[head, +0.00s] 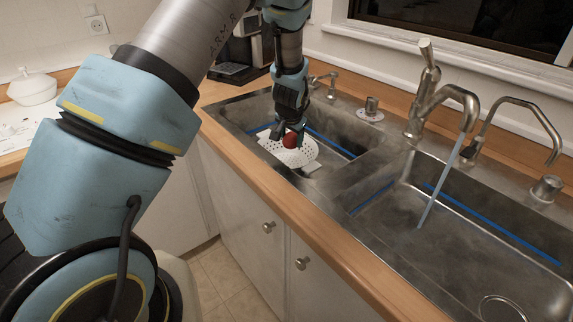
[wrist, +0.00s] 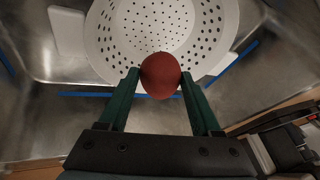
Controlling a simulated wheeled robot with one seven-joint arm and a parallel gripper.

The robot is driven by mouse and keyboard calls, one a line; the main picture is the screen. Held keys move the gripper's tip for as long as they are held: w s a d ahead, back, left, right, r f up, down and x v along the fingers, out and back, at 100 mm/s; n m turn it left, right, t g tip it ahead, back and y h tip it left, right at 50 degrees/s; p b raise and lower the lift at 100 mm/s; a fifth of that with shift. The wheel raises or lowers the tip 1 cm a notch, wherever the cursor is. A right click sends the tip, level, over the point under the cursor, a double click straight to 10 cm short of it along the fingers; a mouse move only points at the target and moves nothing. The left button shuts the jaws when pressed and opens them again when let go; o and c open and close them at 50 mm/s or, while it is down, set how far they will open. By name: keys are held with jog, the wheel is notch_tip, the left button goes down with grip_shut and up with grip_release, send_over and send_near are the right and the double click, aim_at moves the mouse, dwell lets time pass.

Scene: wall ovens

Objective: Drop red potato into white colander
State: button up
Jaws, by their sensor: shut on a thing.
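The red potato (head: 290,140) is held between the fingertips of my gripper (head: 289,128). In the wrist view the red potato (wrist: 161,75) sits between the two green fingers of my gripper (wrist: 160,80), which is shut on it. The white colander (head: 301,155) is in the left sink basin, below the potato. In the wrist view the white colander (wrist: 110,40), with many round holes, lies beyond the potato. The potato overlaps the colander's near rim there. The exact height of the potato above the colander is hard to tell.
The left basin (head: 350,142) has steel walls around the colander. A tall faucet (head: 430,90) runs water into the right basin (head: 450,215). The wooden counter edge (head: 300,220) runs along the front. A dark appliance (head: 238,60) stands behind my arm.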

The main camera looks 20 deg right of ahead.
jog(key=shift+f+b, duration=0.4)
jog(key=shift+f, duration=0.8)
jog(key=o, duration=1.5)
jog(key=b+v, duration=0.2)
jog(key=v, duration=0.9)
jog(key=shift+f+b, duration=0.1)
jog(key=shift+b, duration=0.3)
